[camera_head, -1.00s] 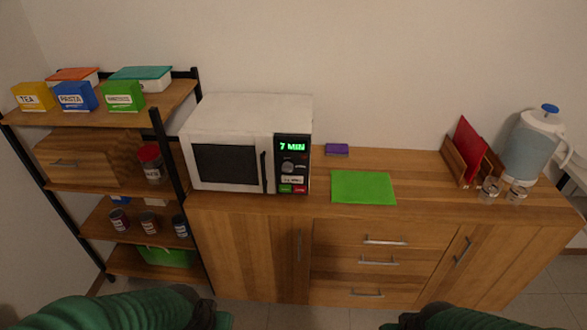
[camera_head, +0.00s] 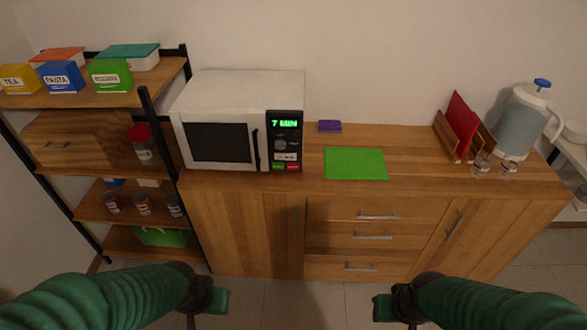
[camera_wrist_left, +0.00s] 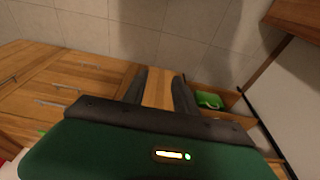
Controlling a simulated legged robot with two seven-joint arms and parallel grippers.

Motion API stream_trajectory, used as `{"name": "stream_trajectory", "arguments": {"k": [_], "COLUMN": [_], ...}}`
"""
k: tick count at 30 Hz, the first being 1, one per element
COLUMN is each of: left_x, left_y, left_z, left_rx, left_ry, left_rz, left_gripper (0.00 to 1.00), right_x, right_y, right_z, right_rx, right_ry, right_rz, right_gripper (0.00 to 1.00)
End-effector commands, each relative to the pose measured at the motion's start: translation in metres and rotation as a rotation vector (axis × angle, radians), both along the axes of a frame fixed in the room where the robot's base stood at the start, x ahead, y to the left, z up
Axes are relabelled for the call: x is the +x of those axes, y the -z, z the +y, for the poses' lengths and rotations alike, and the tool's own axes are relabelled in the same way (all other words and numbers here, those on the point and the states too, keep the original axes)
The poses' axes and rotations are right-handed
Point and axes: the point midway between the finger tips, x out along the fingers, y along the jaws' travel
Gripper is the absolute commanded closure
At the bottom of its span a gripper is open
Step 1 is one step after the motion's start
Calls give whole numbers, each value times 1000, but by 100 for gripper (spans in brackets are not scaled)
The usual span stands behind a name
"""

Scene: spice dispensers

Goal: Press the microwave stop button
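The white microwave (camera_head: 240,88) stands on the left end of the wooden counter, its door closed. Its black panel shows green "7 MIN" text, a round knob and small buttons. A red button (camera_head: 293,167) sits at the panel's lower right, beside a green button (camera_head: 278,167). My left gripper (camera_head: 222,300) is low in front of the cabinet, well short of the microwave. In the left wrist view its two fingers (camera_wrist_left: 160,88) are apart with nothing between them. My right gripper (camera_head: 382,307) is low on the right, away from everything; its finger gap is not clear.
A shelf rack (camera_head: 95,188) with boxes, jars and cans stands left of the microwave. A green mat (camera_head: 355,164) and purple block (camera_head: 329,126) lie on the counter. A red item (camera_head: 462,122) in a wooden holder and a water jug (camera_head: 522,122) stand right. Space before the cabinet is clear.

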Motion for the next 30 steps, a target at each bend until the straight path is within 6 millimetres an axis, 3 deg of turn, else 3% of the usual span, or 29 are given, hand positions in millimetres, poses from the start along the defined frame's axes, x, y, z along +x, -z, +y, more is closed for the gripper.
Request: {"name": "stream_trajectory", "arguments": {"k": [1,7,30], "left_x": [0,0,0], "left_y": [0,0,0], "left_z": [0,0,0], "left_rx": [0,0,0], "left_ry": [0,0,0], "left_rz": [0,0,0], "left_gripper": [74,100,100], "right_x": [0,0,0], "right_y": [0,0,0], "right_z": [0,0,0], "right_rx": [0,0,0], "right_ry": [0,0,0], "right_rz": [0,0,0], "right_gripper": [64,64,64]}}
